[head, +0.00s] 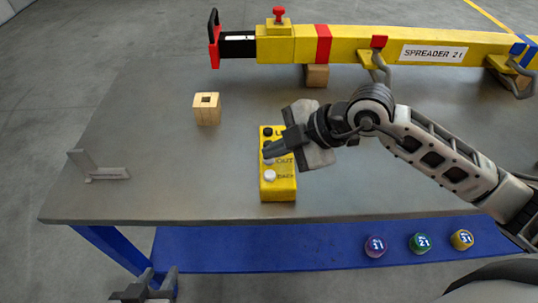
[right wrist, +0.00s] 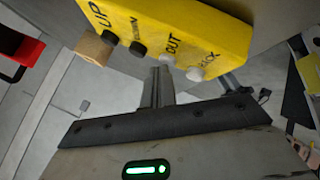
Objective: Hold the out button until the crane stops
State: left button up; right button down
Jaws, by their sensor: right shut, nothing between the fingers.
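The yellow button box (head: 278,190) lies on the grey table, with buttons labelled UP, one partly covered, OUT and a lowest white one. My right gripper (head: 270,151) is shut and empty, its tips at the OUT button. In the right wrist view the closed fingertips (right wrist: 158,74) are right by the pale OUT button (right wrist: 167,61); I cannot tell whether it is pressed in. The yellow beam marked SPREADER 21 (head: 345,45) lies along the back, with a black end section (head: 237,44) showing at its left. My left gripper (head: 147,287) is low at the bottom left, fingers apart, empty.
A wooden block (head: 207,109) with a square hole and a grey metal bracket (head: 97,168) stand on the left of the table (head: 150,145). Several coloured round pieces (head: 420,243) sit on the blue lower shelf (head: 240,250). The table's front middle is clear.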

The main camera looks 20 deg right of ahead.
aim_at(275, 162)
dwell(0.4)
jog(key=shift+r+p, duration=0.85)
jog(key=shift+p, duration=0.1)
jog(key=shift+r, duration=0.1)
notch_tip(275, 162, up, 5)
jog(key=p, duration=0.5)
